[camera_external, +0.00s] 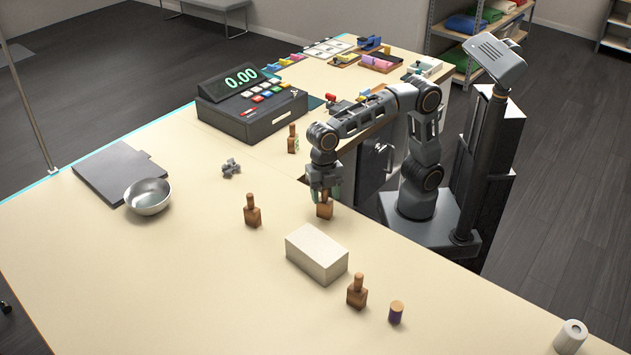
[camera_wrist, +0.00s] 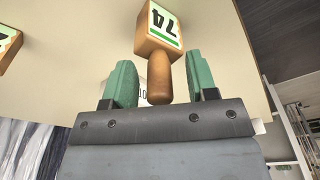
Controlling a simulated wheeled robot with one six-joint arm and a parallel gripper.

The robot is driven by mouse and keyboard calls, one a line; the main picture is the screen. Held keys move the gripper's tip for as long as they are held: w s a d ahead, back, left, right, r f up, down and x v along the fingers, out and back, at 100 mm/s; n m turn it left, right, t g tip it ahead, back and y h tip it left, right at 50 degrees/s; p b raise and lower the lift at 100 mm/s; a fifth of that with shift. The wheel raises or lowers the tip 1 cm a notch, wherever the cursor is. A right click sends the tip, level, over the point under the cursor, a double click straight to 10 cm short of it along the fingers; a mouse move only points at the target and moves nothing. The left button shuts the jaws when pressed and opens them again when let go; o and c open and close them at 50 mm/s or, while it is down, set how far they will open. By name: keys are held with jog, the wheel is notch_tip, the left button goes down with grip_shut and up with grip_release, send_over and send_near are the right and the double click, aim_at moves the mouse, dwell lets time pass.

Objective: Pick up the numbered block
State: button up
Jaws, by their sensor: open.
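The numbered block (camera_wrist: 160,27) is a small wooden block with a round handle (camera_wrist: 159,75). Its face reads 74 over a green stripe and shows upside down in the wrist view. The handle points toward my gripper (camera_wrist: 161,75) and lies between the two green fingers, which are open with a gap on each side. In the external view the block (camera_external: 324,211) stands on the table directly under my gripper (camera_external: 325,190), its upper part hidden by the fingers.
Similar handled blocks stand at left (camera_external: 252,214), behind (camera_external: 293,142) and in front (camera_external: 357,294). A pale box (camera_external: 316,254) sits close in front of the gripper. A purple-sided cylinder (camera_external: 396,313), metal bowl (camera_external: 148,197) and cash register (camera_external: 250,105) are farther off. The front-left tabletop is clear.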

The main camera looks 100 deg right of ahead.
grip_shut()
dwell(0.4)
jog(key=shift+r, duration=0.1)
